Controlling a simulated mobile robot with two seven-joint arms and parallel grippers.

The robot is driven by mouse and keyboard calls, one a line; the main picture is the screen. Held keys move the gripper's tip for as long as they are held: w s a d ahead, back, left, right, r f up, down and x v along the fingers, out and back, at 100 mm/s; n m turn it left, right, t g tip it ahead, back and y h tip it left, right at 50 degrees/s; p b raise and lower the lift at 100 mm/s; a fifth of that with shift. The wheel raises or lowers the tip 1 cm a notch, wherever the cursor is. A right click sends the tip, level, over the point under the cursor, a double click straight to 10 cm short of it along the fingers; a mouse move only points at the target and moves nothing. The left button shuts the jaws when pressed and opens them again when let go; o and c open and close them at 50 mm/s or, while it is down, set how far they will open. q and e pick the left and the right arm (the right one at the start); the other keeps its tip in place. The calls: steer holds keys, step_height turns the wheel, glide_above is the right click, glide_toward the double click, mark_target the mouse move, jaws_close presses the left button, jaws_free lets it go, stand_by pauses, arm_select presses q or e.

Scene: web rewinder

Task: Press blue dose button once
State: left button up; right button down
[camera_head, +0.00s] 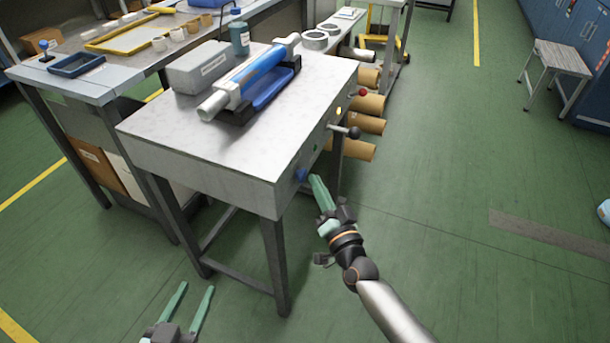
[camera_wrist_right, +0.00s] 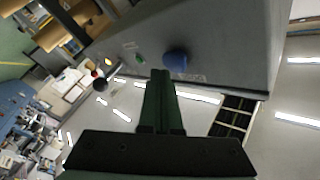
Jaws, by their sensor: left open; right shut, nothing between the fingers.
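The blue dose button (camera_head: 301,175) sits on the side panel of the grey table, near its front corner. It also shows in the right wrist view (camera_wrist_right: 176,61) as a blue knob just beyond my fingertips and slightly to the right. My right gripper (camera_head: 316,180) is shut and empty, its green fingers pointing at the panel close to the button. In the right wrist view the shut fingers (camera_wrist_right: 159,74) appear a little left of the button; I cannot tell whether they touch it. My left gripper (camera_head: 196,288) is open and empty, low at the bottom left, away from the table.
The same panel carries a green button (camera_wrist_right: 140,59), a lever with a black knob (camera_head: 354,132) and a red knob (camera_head: 362,92). The blue rewinder roller (camera_head: 262,72) lies on the tabletop (camera_head: 150,126). Cardboard rolls (camera_head: 366,122) are stacked behind.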

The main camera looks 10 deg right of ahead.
steer(key=shift+w+a, duration=0.4)
steer(key=shift+a, duration=0.2)
stand_by(0.8)
arm_select(q)
steer(key=shift+r, duration=0.3)
arm_select(e)
steer(key=shift+s+d, duration=0.6)
steer(key=shift+d, duration=0.25)
arm_select(q)
steer(key=shift+r+p, duration=0.4)
steer(key=shift+p, duration=0.25)
arm_select(e)
steer(key=shift+s+d, duration=0.7)
steer(key=shift+d, duration=0.35)
steer(key=shift+s+d, duration=0.7)
steer(key=shift+d, duration=0.35)
